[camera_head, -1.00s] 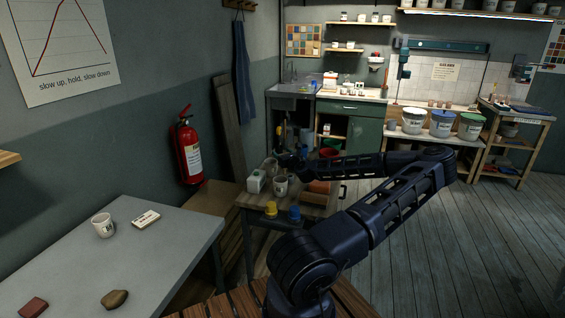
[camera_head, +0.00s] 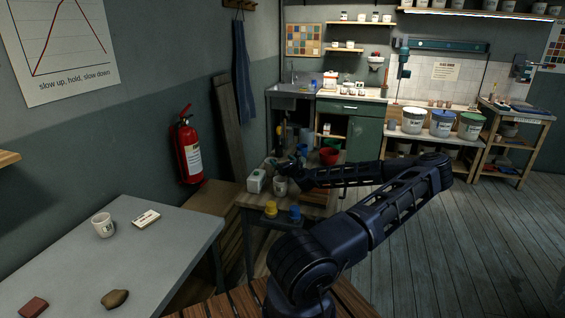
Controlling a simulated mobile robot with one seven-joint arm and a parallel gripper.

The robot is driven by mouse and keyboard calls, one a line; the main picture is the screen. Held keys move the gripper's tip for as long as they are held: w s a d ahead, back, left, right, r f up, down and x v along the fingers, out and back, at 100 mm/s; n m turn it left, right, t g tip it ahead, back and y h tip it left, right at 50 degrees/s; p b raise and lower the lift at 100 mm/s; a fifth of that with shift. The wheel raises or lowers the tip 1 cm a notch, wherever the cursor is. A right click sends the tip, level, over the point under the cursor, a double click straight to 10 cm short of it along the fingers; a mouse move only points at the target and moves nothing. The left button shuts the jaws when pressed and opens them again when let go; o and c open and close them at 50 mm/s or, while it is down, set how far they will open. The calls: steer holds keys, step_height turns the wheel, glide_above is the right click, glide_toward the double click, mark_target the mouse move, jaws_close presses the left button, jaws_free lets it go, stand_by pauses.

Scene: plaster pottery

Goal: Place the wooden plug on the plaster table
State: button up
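My gripper (camera_head: 283,167) is at the far end of my dark blue arm, over the back of a small cluttered wooden table. It is small and dark there, and its fingers cannot be made out. I cannot see whether it holds anything. I cannot pick out a wooden plug in the view; it may be hidden behind the arm or among the clutter. No table is marked as the plaster table. A grey-topped table (camera_head: 160,245) stands at the front left, well apart from my gripper.
The grey table bears a white mug (camera_head: 103,224), a card (camera_head: 146,219), a brown lump (camera_head: 115,299) and a reddish block (camera_head: 34,307). Its middle is clear. The small table holds a white box (camera_head: 256,181), a cup (camera_head: 280,186), a yellow pot (camera_head: 271,209) and a red bowl (camera_head: 329,156).

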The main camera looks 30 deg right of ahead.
steer(key=shift+r, duration=0.15)
steer(key=s, duration=1.2)
steer(key=shift+d, duration=0.1)
stand_by(0.4)
